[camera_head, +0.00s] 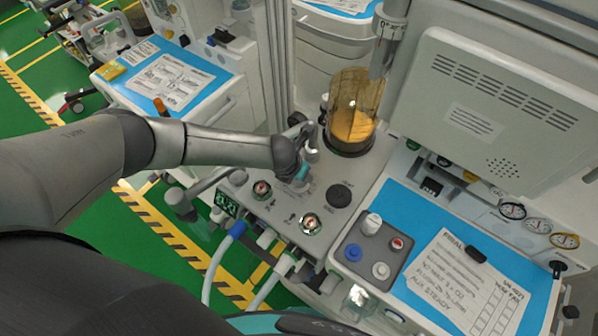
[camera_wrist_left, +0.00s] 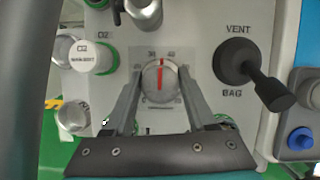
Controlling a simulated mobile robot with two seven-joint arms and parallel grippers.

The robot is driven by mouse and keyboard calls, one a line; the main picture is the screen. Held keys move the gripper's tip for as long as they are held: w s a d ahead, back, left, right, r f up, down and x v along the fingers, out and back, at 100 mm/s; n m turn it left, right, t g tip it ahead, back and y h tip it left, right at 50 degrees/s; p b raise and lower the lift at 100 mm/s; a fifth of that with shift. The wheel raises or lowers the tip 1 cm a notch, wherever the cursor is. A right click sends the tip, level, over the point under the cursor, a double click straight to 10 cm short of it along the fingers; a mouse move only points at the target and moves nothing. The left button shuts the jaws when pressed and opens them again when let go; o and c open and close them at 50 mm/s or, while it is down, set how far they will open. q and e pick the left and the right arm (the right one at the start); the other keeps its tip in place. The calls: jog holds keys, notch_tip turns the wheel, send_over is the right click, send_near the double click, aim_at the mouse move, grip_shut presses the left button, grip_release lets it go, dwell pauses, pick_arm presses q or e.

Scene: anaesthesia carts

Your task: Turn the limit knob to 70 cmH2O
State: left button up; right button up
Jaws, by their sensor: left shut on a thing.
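The limit knob (camera_wrist_left: 153,90) is a round grey dial with a red pointer line. In the left wrist view the pointer stands almost straight up, between the printed 30 and 40. My left gripper (camera_wrist_left: 161,78) is shut on this knob, one finger on each side. The lower part of the dial scale is partly covered by the fingers and hard to read. In the head view my left gripper (camera_head: 297,178) reaches down to the panel from the left, and it hides the knob there. My right gripper is not in view.
Right of the knob is a black VENT/BAG lever (camera_wrist_left: 262,82). Left is a white O2 knob (camera_wrist_left: 92,57) with a green ring. A clear canister with yellow granules (camera_head: 352,122) stands behind the panel. A blue work surface (camera_head: 420,215) lies to the right.

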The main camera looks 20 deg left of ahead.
pick_arm(q)
jog(key=o, duration=1.4)
jog(key=shift+c, duration=0.2)
jog(key=shift+s+a+r, duration=0.1)
jog(key=shift+s+r, duration=0.1)
jog(key=shift+r, duration=0.4)
jog(key=p+v, duration=0.3)
jog(key=v, duration=1.1)
